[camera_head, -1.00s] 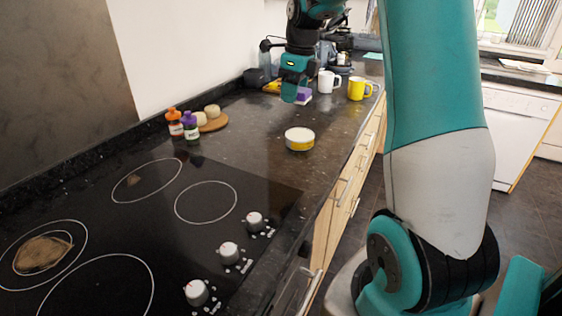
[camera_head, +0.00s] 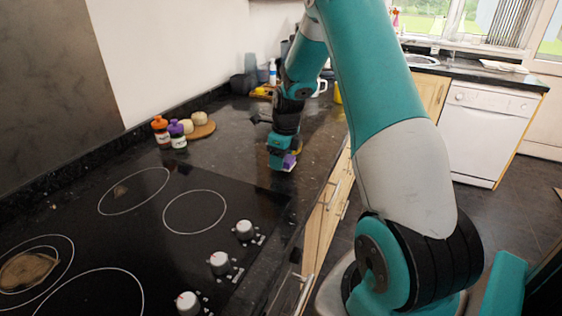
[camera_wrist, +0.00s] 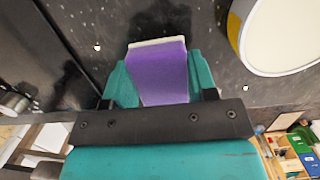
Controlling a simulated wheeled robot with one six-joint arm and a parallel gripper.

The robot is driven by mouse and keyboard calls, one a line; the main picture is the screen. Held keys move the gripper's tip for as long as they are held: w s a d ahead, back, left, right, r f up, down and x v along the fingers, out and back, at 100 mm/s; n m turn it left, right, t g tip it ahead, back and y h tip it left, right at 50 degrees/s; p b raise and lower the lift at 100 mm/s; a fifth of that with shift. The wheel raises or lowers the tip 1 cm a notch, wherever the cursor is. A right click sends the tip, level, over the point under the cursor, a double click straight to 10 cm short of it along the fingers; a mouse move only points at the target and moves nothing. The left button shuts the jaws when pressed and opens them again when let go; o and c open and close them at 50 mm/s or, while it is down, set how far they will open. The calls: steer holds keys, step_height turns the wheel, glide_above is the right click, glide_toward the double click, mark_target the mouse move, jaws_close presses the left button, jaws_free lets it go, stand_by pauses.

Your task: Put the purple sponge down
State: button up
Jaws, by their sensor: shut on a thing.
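The purple sponge (camera_wrist: 158,74) is held between the teal fingers of my gripper (camera_wrist: 153,80) in the wrist view, with a pale layer along its far edge. In the head view my gripper (camera_head: 281,162) points down over the dark granite counter (camera_head: 235,153), just beyond the hob's far right corner. A small part of the sponge (camera_head: 289,161) shows at its right side. The sponge is low over the counter; I cannot tell whether it touches. A round tin (camera_wrist: 282,35) with a pale top and yellow band is close beside it, mostly hidden by my gripper in the head view.
The black hob (camera_head: 150,235) with knobs fills the near counter. Orange-topped (camera_head: 161,131) and purple-topped (camera_head: 177,134) bottles and a round wooden board (camera_head: 203,130) stand by the wall. A white mug (camera_head: 320,87) and a yellow mug (camera_head: 338,93) are farther back.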

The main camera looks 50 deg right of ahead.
steer(key=shift+f, duration=0.75)
steer(key=o, duration=0.9)
steer(key=shift+f, duration=0.15)
